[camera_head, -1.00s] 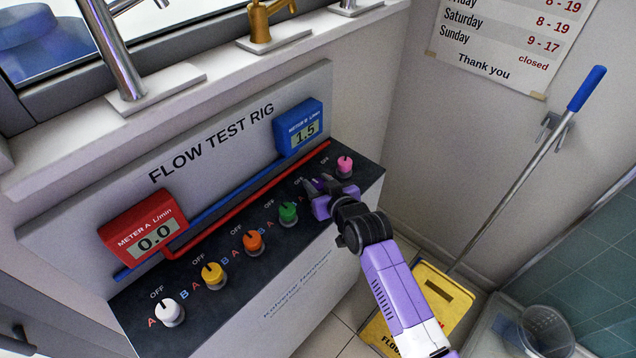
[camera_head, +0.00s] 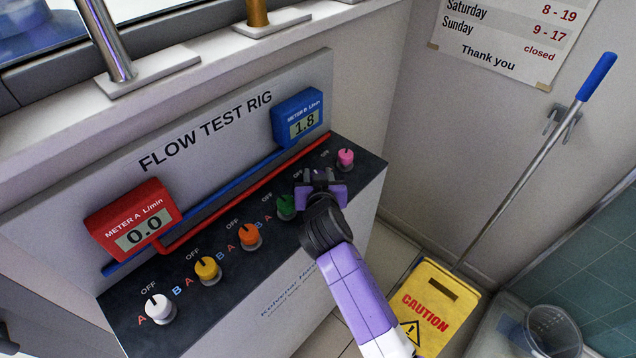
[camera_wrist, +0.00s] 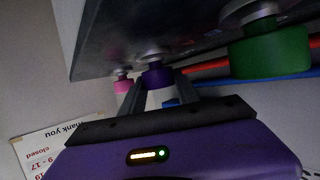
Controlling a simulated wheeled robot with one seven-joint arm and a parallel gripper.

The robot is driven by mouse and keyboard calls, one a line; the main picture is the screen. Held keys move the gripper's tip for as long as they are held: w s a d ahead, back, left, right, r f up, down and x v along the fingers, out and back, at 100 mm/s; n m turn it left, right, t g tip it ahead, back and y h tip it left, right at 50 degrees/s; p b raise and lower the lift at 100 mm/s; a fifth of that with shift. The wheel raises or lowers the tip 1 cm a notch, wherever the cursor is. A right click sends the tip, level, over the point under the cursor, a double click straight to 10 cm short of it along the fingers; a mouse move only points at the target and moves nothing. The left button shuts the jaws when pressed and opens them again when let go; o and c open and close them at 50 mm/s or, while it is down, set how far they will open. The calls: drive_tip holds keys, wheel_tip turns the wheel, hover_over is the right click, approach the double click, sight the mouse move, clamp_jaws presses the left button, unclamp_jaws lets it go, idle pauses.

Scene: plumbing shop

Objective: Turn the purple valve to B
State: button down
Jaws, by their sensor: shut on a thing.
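The purple valve (camera_wrist: 157,75) shows in the wrist view between the two fingers of my gripper. My gripper (camera_wrist: 160,90) is shut on its knob. In the head view my gripper (camera_head: 318,180) is over the rig's dark top, between the green valve (camera_head: 286,207) and the pink valve (camera_head: 345,159), and it hides the purple valve and most of its markings. The red meter A (camera_head: 134,218) reads 0.0.
The orange valve (camera_head: 250,236), yellow valve (camera_head: 207,269) and white valve (camera_head: 160,308) stand along the same top to the left. A yellow caution sign (camera_head: 432,303) and a mop (camera_head: 520,170) stand to the right of the rig.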

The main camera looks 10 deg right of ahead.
drive_tip(key=h+b, duration=0.1)
drive_tip(key=f+m+h+b, duration=0.1)
drive_tip(key=b, duration=0.1)
drive_tip(key=shift+a+m, duration=0.2)
drive_tip(key=shift+m, duration=0.1)
drive_tip(key=m+g+h+b, duration=0.1)
drive_tip(key=m+h+b, duration=0.2)
drive_tip(key=b, duration=0.3)
drive_tip(key=shift+r+g, duration=0.2)
drive_tip(key=shift+g, duration=0.2)
drive_tip(key=m+g+h+b, duration=0.1)
drive_tip(key=b, duration=0.1)
drive_tip(key=m+g+h+b, duration=0.1)
drive_tip(key=m+h+b, duration=0.1)
drive_tip(key=b, duration=0.1)
drive_tip(key=shift+d+r, duration=0.15)
drive_tip(key=shift+r, duration=0.2)
drive_tip(key=c, duration=0.9)
unclamp_jaws()
